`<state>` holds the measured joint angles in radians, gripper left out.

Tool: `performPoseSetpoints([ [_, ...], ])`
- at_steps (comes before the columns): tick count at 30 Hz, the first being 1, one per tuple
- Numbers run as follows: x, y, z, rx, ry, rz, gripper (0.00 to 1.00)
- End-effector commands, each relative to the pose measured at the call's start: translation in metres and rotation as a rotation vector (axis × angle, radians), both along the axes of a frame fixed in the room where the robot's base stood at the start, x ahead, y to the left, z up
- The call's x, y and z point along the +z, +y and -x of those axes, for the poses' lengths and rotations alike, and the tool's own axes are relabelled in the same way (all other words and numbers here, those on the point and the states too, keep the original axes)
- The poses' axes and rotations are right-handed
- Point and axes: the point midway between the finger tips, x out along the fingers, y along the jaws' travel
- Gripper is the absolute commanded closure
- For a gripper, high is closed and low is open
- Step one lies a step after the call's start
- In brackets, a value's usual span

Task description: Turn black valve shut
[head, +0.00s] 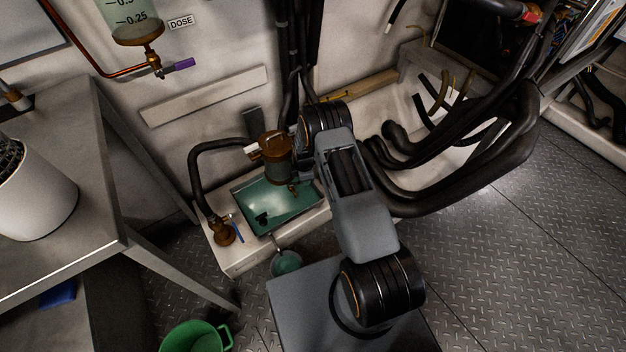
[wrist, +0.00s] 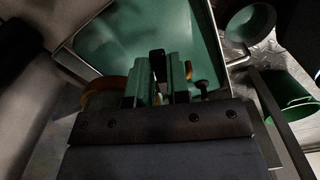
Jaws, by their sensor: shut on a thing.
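In the wrist view, my gripper (wrist: 170,72) has its two green-lined fingers close together over the green tray. A small dark piece (wrist: 157,63) shows between the fingertips; it appears to be the black valve's handle, though its shape is mostly hidden. A brass body (wrist: 105,92) sits just left of the fingers, and a dark round-ended pin (wrist: 202,86) is to their right. In the head view, my gripper (head: 306,177) is beside the lower right of a brass strainer-like cylinder (head: 276,158), largely covered by my arm. The valve's angle cannot be made out.
Below the cylinder is a green-lined tray (head: 262,194) on a pale base. A black hose (head: 195,170) loops down at the left to a brass fitting (head: 224,234). Thick black hoses (head: 450,195) crowd the right. A green bucket (head: 197,338) and a metal table (head: 60,200) stand at left.

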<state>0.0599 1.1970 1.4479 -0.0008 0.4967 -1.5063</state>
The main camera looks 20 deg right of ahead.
Motion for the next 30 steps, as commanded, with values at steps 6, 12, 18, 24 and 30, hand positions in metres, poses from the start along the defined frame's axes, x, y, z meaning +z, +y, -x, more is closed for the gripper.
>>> performPoseSetpoints([
  [6,0.0007,0.0076,-0.0028,0.032,-0.004,0.0,1.0],
  [12,0.0009,0.0082,-0.0025,0.033,-0.003,-0.001,1.0],
  [18,0.0008,0.0079,-0.0023,0.031,-0.002,-0.001,0.77],
  [24,0.0005,0.0047,-0.0017,0.026,-0.001,-0.001,0.58],
  [30,0.0005,0.0042,-0.0014,0.025,0.0,-0.001,0.58],
])
